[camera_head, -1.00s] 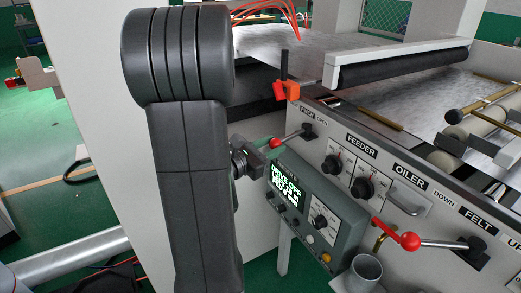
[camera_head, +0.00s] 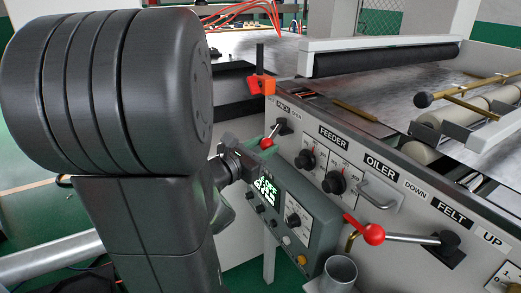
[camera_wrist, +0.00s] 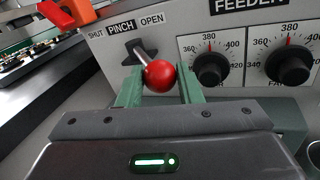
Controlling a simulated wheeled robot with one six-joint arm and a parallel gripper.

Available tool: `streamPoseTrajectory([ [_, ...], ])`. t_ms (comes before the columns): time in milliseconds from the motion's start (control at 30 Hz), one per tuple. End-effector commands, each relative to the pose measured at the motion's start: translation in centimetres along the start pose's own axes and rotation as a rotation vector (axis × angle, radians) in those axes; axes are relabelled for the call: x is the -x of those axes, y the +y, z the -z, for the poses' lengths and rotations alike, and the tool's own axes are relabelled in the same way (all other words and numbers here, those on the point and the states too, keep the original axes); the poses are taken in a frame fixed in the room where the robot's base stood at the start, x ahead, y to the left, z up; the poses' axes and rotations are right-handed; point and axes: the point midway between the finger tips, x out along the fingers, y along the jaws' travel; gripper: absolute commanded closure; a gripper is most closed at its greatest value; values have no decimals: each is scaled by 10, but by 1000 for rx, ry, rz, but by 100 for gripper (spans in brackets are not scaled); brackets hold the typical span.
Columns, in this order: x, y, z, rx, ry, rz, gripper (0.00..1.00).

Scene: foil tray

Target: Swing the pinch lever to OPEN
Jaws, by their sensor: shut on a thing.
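The pinch lever is a short metal rod with a red ball knob (camera_wrist: 160,75). Its pivot sits on the grey panel under the PINCH label, with SHUT to the left and OPEN to the right. In the wrist view the rod runs from the pivot down and right, so the knob lies on the OPEN side. My gripper (camera_wrist: 160,92) has its green fingers on either side of the knob, shut on it. In the head view the red knob (camera_head: 267,143) shows at the end of my gripper (camera_head: 262,146), whose fingers are partly hidden.
A control box (camera_head: 292,215) with a lit display stands just below my gripper. An orange block (camera_head: 262,85) is at the panel's left corner. The FEEDER dials (camera_head: 334,182) are right of the lever. A second red-knobbed lever (camera_head: 373,234) is further right.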

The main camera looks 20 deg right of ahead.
Motion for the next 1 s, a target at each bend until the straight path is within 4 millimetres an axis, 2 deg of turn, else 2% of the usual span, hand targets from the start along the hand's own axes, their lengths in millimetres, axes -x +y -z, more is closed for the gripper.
streamPoseTrajectory([
  [33, -2, -10, 0, -5, -3, 29, 100],
  [400, -2, -10, 0, -4, -3, 30, 100],
  [433, -2, -10, 0, -4, -3, 30, 66],
  [533, -2, -10, -1, -5, -3, 29, 47],
  [1000, 2, -7, 0, -6, -2, 24, 47],
])
